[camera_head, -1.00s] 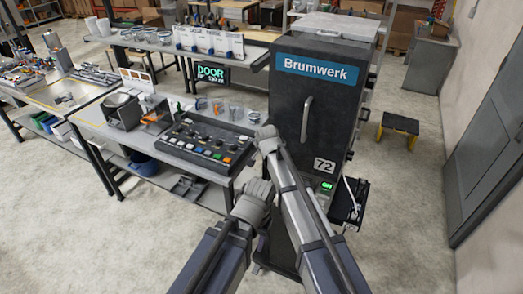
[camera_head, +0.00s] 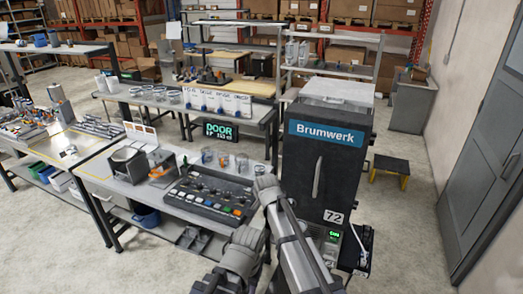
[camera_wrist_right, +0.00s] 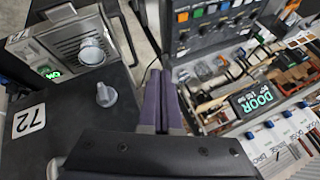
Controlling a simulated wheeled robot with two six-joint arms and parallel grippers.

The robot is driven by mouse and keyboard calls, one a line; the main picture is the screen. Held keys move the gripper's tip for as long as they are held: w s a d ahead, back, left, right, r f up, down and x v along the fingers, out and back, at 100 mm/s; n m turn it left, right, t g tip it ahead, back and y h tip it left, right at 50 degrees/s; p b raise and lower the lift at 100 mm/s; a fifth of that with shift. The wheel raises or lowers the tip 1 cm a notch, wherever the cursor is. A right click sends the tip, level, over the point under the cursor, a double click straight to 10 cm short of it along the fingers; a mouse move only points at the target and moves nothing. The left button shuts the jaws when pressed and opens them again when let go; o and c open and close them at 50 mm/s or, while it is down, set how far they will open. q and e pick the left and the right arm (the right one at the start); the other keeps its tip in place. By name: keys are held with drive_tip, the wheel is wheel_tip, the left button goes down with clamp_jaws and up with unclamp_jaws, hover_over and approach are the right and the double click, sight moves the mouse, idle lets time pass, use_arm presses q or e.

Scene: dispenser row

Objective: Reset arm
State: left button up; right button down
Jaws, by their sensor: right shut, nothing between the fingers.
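My right arm (camera_head: 290,235) reaches up from the bottom of the head view, its end between the button panel and the Brumwerk cabinet. In the right wrist view my right gripper (camera_wrist_right: 160,88) shows two purple fingers close together, shut with nothing between them. My left arm (camera_head: 240,255) shows lower and to the left of it in the head view, in front of the bench. Its fingers cannot be made out, so I cannot tell whether that gripper is open.
The dark Brumwerk cabinet (camera_head: 322,170), marked 72, stands close to my right arm, its door shut. The button panel (camera_head: 212,196) lies on the bench to the left. A DOOR display (camera_head: 221,131) stands behind. A yellow-edged stool (camera_head: 389,171) is at right, with open floor around it.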

drive_tip(key=s+d+f+n+g, duration=0.1)
drive_tip(key=s+d+n+g, duration=0.1)
drive_tip(key=s+d, duration=0.6)
drive_tip(key=s+d+f+n+g+h, duration=0.1)
drive_tip(key=s+d+f+n+g, duration=0.2)
drive_tip(key=s, duration=0.8)
drive_tip(key=s+d+n+g, duration=0.2)
drive_tip(key=s+d, duration=0.6)
drive_tip(key=s, duration=0.2)
use_arm(q)
wheel_tip(320, 180, down, 19)
drive_tip(key=b, duration=1.9)
use_arm(e)
drive_tip(key=s+a+f+n, duration=0.2)
drive_tip(key=a+f, duration=0.4)
drive_tip(key=f, duration=0.3)
drive_tip(key=s+a+f+n+h, duration=0.1)
drive_tip(key=a+f, duration=0.4)
drive_tip(key=f, duration=0.5)
drive_tip(key=shift+s+a+n+g, duration=0.35)
drive_tip(key=shift+s+n, duration=0.25)
drive_tip(key=shift+s, duration=0.15)
use_arm(q)
drive_tip(key=shift+a, duration=0.1)
drive_tip(key=shift+c, duration=0.3)
